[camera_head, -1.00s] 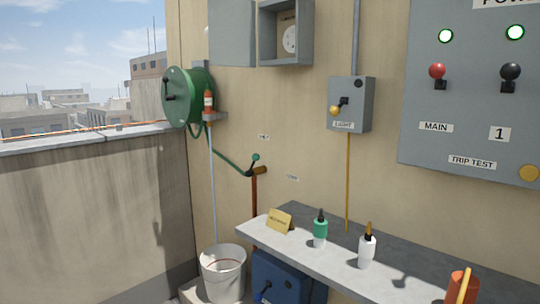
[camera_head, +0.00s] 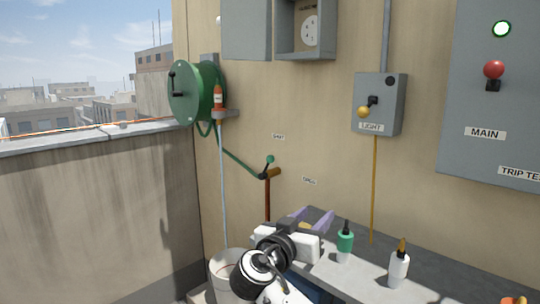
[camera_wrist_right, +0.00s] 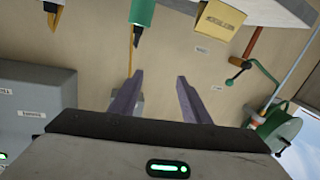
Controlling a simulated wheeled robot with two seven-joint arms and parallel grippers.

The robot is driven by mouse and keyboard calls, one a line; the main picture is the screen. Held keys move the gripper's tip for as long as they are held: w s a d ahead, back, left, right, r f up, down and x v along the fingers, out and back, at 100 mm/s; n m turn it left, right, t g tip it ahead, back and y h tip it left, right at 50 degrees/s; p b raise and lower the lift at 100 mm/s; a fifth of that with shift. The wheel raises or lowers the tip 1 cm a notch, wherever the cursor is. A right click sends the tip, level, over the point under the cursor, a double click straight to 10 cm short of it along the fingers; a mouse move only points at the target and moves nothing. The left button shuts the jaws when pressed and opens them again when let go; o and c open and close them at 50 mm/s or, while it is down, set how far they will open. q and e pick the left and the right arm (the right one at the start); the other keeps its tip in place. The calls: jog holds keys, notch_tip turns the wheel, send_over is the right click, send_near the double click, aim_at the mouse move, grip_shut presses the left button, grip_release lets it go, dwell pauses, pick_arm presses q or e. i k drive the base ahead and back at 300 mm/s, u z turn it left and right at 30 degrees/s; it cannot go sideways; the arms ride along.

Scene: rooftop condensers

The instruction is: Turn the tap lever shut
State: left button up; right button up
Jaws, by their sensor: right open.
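The tap (camera_head: 272,174) is a brown fitting on top of a brown pipe against the wall. Its dark lever ends in a green knob (camera_head: 269,159) and points up, tilted slightly right. The tap also shows in the right wrist view (camera_wrist_right: 244,64), upside down at upper right, with its green knob (camera_wrist_right: 229,82). My left gripper is out of view.
A grey shelf (camera_head: 362,277) holds a green-topped bottle (camera_head: 345,244) and a white bottle (camera_head: 398,268) near my right arm. A green hose reel (camera_head: 196,93) hangs left of the tap, its hose running to it. A bucket (camera_head: 222,268) stands below.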

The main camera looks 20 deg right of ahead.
aim_at(270, 159)
jog(key=i, duration=1.2)
